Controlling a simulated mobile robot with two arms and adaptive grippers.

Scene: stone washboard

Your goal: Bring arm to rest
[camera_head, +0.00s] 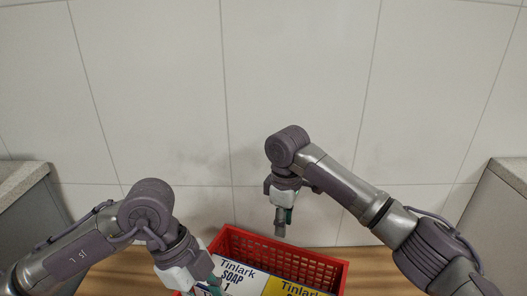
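My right gripper (281,222) hangs pointing down over the back part of a red basket (313,261). Its fingers look close together, but I cannot tell whether they are fully shut, and I see nothing held in them. My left gripper (203,288) is low at the bottom edge of the view, by the left side of the red basket. Its fingertips are partly cut off by the frame, so its opening is unclear.
The red basket holds a white and blue Tinlark soap box (235,279) and a yellow one (290,288). It stands on a wooden surface (370,271). A tiled wall (300,80) is behind.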

